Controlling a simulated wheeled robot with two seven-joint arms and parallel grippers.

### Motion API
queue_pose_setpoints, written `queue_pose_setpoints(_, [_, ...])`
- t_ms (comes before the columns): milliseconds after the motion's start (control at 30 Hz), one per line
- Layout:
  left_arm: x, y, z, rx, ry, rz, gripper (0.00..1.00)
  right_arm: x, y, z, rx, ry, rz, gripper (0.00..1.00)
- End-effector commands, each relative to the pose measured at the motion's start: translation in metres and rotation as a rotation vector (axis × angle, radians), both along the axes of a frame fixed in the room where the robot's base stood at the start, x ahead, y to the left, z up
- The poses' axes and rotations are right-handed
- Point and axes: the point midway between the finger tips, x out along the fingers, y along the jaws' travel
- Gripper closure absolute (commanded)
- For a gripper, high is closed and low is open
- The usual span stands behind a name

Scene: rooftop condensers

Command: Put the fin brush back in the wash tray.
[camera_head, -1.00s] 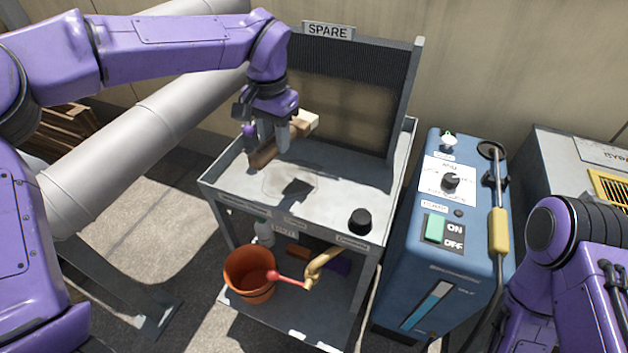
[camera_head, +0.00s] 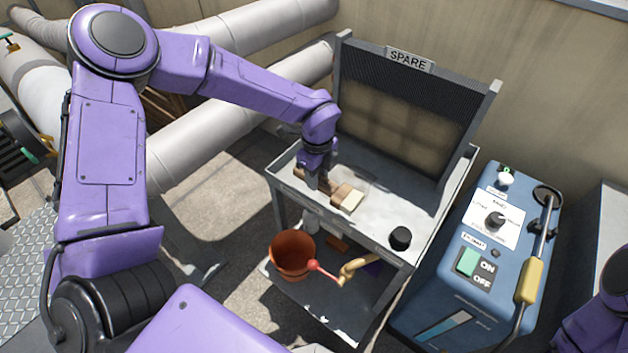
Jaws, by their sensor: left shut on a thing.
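The fin brush (camera_head: 346,198), a brown wooden block with a pale cream end, is in my left gripper (camera_head: 318,186). The gripper is shut on its left part and covers some of it. The brush is low over the front left part of the grey trolley's top tray (camera_head: 369,213), close to the front rim. I cannot tell whether it touches the tray floor. A faint pale outlined patch lies behind the brush. The tray's labels are too small to read. My right gripper is out of the picture.
A black knob-like piece (camera_head: 400,238) stands at the tray's front right. A finned panel marked SPARE (camera_head: 401,126) rises behind. An orange bucket (camera_head: 292,254) is on the lower shelf. A blue machine (camera_head: 480,260) stands to the right. The tray's middle is clear.

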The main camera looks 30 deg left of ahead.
Motion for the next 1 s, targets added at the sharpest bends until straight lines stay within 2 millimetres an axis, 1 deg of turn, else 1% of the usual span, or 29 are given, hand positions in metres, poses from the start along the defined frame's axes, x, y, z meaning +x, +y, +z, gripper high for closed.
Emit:
queue_pose_setpoints(33, [0.004, 0.006, -0.012, 0.003, 0.006, 0.002, 1.00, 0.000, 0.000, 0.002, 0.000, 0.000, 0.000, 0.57])
queue_pose_setpoints(100, [0.012, 0.013, -0.024, 0.003, 0.005, 0.002, 1.00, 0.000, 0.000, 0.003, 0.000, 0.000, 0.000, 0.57])
queue_pose_setpoints(200, [0.020, 0.020, -0.036, 0.001, 0.003, 0.002, 1.00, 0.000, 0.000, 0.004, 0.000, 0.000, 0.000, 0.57])
queue_pose_setpoints(367, [0.028, 0.027, -0.050, 0.003, 0.004, 0.003, 1.00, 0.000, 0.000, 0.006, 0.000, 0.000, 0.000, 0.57])
queue_pose_setpoints(500, [0.028, 0.027, -0.074, 0.002, 0.005, 0.001, 1.00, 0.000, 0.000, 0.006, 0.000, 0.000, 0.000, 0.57])
queue_pose_setpoints(600, [0.028, 0.027, -0.080, 0.001, 0.002, 0.001, 1.00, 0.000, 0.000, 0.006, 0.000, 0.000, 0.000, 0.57])
queue_pose_setpoints(767, [0.028, 0.027, -0.080, 0.000, 0.001, 0.002, 1.00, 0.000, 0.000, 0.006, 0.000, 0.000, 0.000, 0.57])
queue_pose_setpoints(933, [0.028, 0.027, -0.085, 0.000, 0.002, 0.002, 1.00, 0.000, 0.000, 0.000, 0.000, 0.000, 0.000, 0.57])
queue_pose_setpoints(967, [0.028, 0.027, -0.084, 0.001, 0.002, 0.002, 0.57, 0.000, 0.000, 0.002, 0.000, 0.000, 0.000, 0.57])
queue_pose_setpoints(1000, [0.028, 0.027, -0.083, 0.001, 0.002, 0.002, 0.44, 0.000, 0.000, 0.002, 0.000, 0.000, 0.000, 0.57])
